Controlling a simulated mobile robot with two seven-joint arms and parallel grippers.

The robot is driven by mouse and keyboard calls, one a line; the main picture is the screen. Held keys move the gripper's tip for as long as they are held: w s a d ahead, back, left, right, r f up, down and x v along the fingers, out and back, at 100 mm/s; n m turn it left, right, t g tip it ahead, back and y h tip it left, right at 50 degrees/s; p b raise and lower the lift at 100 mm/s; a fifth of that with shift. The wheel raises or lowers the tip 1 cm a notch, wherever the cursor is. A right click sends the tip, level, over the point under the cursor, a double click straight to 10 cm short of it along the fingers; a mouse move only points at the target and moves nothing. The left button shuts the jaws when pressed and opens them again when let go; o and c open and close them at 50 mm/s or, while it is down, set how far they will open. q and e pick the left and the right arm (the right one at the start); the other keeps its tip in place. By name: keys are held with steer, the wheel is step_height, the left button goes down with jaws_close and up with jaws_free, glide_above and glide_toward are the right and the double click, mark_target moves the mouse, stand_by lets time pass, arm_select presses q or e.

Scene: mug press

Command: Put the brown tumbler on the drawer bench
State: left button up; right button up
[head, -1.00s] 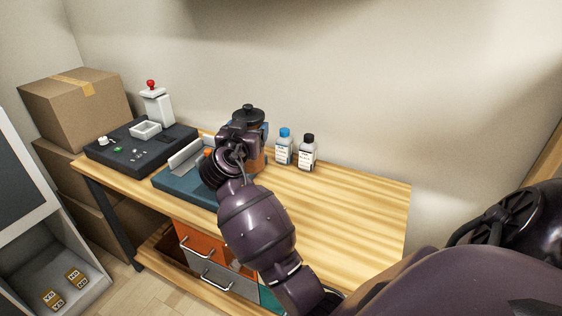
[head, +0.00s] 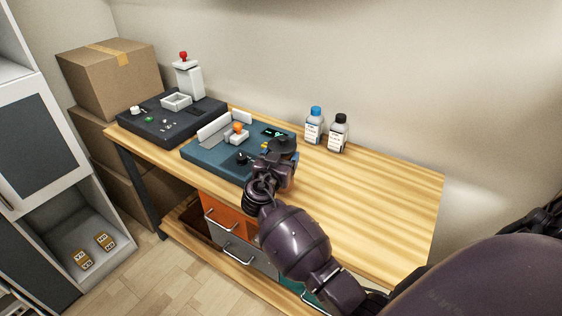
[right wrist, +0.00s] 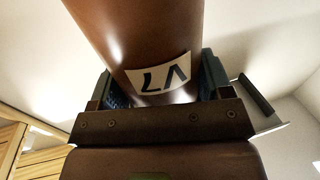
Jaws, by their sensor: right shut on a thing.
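The brown tumbler (right wrist: 135,35) fills the upper middle of the right wrist view, with a white label with dark marks on its side. My right gripper (right wrist: 158,90) is shut on it, a finger on each side. In the head view, the right gripper (head: 272,168) is over the drawer bench (head: 375,195), by the teal machine's front right corner. There the gripper mostly hides the tumbler; its dark lid (head: 283,144) shows. I cannot tell whether the tumbler touches the bench top. My left gripper is not in view.
A teal machine (head: 215,160) and a black control box (head: 150,122) stand on the left of the bench. A blue-capped bottle (head: 314,128) and a black-capped bottle (head: 337,135) stand at the back. The bench top's right side is clear. Cardboard boxes (head: 100,80) stand at left.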

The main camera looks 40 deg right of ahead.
steer(key=shift+f, duration=0.7)
steer(key=shift+f+b, duration=0.3)
steer(key=o, duration=0.8)
steer(key=shift+r, duration=0.1)
steer(key=shift+o, duration=1.3)
steer(key=shift+r, duration=0.1)
